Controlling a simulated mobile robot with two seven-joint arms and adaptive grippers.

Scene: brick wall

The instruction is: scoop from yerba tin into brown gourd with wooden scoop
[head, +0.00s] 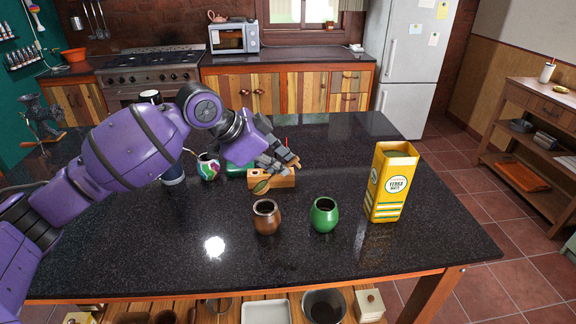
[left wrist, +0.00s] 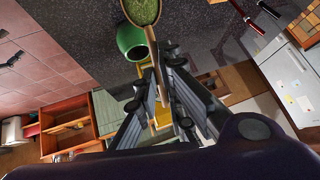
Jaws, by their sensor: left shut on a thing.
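The yerba tin (head: 392,185) is yellow, open-topped and upright at the right of the counter. The brown gourd (head: 266,217) stands upright near the front middle. My left gripper (head: 279,163) is shut on the handle of the wooden scoop and holds it behind the brown gourd. The scoop's bowl (head: 261,187) appears just above and behind the gourd's rim. In the left wrist view the scoop (left wrist: 143,11) carries green yerba, and its handle runs between the fingers (left wrist: 160,88). The brown gourd cannot be made out there. My right gripper is in neither view.
A green gourd (head: 323,216) stands between the brown gourd and the tin. A painted cup (head: 208,168) and a dark blue flask (head: 173,172) stand to the left. The counter's front left is clear.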

